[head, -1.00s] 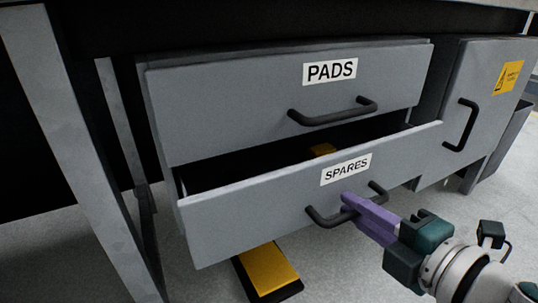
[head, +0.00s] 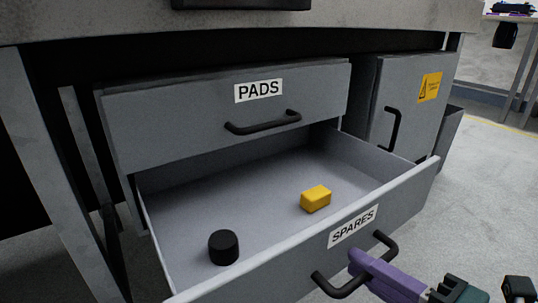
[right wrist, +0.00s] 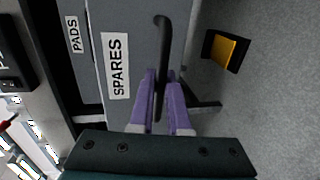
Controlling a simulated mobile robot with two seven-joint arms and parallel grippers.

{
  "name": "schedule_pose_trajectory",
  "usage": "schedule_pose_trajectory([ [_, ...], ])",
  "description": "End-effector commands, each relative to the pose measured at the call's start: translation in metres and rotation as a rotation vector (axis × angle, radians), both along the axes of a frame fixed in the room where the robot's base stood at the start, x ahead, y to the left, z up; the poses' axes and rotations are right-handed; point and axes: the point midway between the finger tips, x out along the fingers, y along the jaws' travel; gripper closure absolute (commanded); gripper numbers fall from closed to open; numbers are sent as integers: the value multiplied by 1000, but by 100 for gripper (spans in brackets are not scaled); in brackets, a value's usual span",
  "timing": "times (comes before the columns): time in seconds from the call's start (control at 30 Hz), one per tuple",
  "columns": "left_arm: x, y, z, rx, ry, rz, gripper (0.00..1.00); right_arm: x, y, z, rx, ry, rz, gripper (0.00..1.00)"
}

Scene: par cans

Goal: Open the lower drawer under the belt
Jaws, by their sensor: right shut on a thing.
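The lower drawer (head: 290,262), labelled SPARES, is pulled well out under the bench. My right gripper (head: 362,262) is shut on its black bar handle (head: 384,243). In the right wrist view the purple fingers (right wrist: 163,90) sit on either side of the handle (right wrist: 163,40). Inside the drawer are a yellow block (head: 316,198) near the front right and a black cylinder (head: 224,247) at the front left. My left gripper is not in view.
The upper drawer (head: 190,120), labelled PADS, is shut above. A cupboard door (head: 410,125) with a yellow warning label is to the right. A bench leg (head: 50,180) stands at left. A yellow-topped black item (right wrist: 226,50) lies on the floor. Floor at right is clear.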

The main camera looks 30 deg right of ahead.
Motion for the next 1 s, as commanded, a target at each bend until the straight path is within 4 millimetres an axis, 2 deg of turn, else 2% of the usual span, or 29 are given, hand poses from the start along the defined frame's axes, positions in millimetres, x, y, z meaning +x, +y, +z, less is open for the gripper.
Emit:
schedule_pose_trajectory([
  [0.23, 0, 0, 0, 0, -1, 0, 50, 1, 1, 1, 1, -4, 2, 100],
  [0.27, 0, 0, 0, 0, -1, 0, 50, 1, 1, 1, 1, -4, 2, 84],
  [0.37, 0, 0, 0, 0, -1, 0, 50, 1, 1, 1, 1, -3, 2, 73],
  [0.67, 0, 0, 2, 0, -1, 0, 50, -3, 0, 2, 0, 0, 0, 73],
  [0.77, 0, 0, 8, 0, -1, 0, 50, -16, -1, 5, 2, 4, 0, 73],
  [1.0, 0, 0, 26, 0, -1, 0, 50, -63, -5, 16, 2, 4, 0, 73],
])
